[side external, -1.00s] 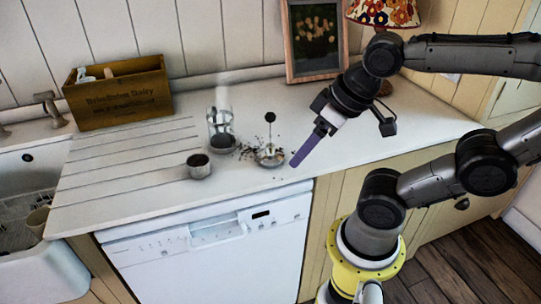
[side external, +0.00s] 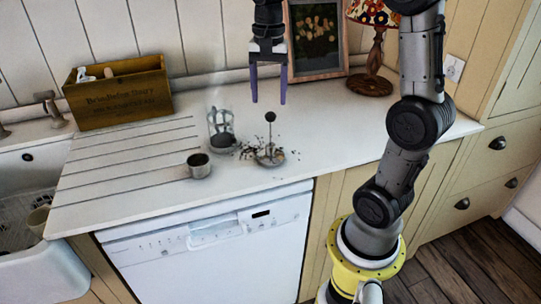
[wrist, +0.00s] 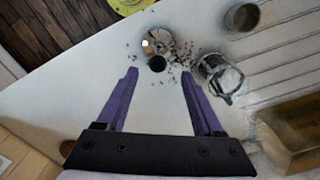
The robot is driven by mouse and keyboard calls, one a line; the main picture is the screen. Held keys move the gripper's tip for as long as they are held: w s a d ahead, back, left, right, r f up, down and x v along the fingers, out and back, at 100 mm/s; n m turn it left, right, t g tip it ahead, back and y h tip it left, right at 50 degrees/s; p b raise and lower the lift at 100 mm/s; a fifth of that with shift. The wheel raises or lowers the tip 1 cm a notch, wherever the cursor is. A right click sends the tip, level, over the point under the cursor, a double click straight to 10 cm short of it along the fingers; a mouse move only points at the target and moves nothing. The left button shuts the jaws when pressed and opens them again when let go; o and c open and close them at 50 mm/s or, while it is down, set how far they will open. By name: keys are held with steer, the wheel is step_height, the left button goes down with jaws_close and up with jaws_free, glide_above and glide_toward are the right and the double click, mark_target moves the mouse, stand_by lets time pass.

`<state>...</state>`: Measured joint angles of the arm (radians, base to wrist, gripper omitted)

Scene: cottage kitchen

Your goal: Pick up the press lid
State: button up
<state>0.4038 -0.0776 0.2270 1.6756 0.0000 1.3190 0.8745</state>
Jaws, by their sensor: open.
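The press lid (side external: 269,157) is a round metal disc with an upright rod and a dark knob, on the white counter. In the wrist view the lid (wrist: 158,42) is beyond my fingertips, its dark knob near the middle of the gap between them. My gripper (side external: 269,101) has two purple fingers pointing down, spread apart and empty, and appears just above the knob in the side view. It also shows in the wrist view (wrist: 158,73). The glass press (side external: 221,132), with dark contents, stands left of the lid and also shows in the wrist view (wrist: 218,76).
A small metal cup (side external: 199,166) stands front left of the glass press. Dark crumbs (side external: 246,152) are scattered around the lid. A wooden box (side external: 120,95), a framed picture (side external: 317,40) and a lamp (side external: 375,60) stand at the back. The counter right of the lid is clear.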

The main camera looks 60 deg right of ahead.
glide_above(270, 144)
step_height(270, 144, down, 8)
steer(key=shift+w+r, duration=0.1)
steer(key=shift+r, duration=0.05)
steer(key=shift+d+f, duration=0.1)
steer(key=shift+f, duration=2.6)
jaws_close()
